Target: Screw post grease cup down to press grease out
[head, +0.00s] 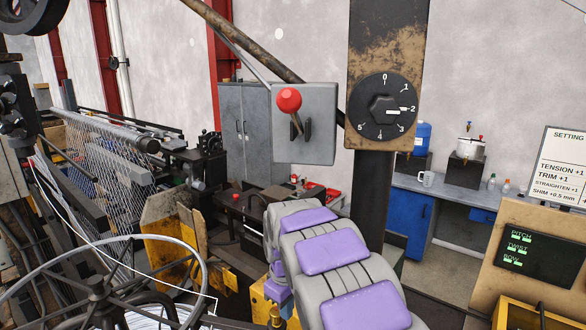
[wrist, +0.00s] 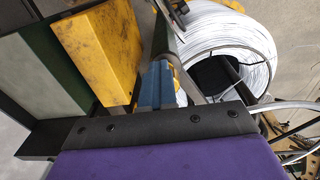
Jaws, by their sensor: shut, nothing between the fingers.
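In the head view, a small brass-coloured fitting (head: 275,314) shows low beside my purple and grey arm; it may be the grease cup, but I cannot tell for sure. A dark upright post (head: 372,195) stands behind my arm and carries a worn plate with a numbered dial (head: 383,107). My gripper is hidden in the head view. In the wrist view, my gripper (wrist: 157,82) shows blue fingers beyond a black bolted bar, shut and empty. A grey-green rod (wrist: 165,38) lies just beyond the fingertips. No grease cup is clear in the wrist view.
A grey box with a red-knobbed lever (head: 290,101) hangs left of the post. A spoked handwheel (head: 105,290) fills the lower left. A coil of white wire (wrist: 228,55) and a yellow block (wrist: 98,50) flank the fingers. A control panel (head: 540,250) stands at right.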

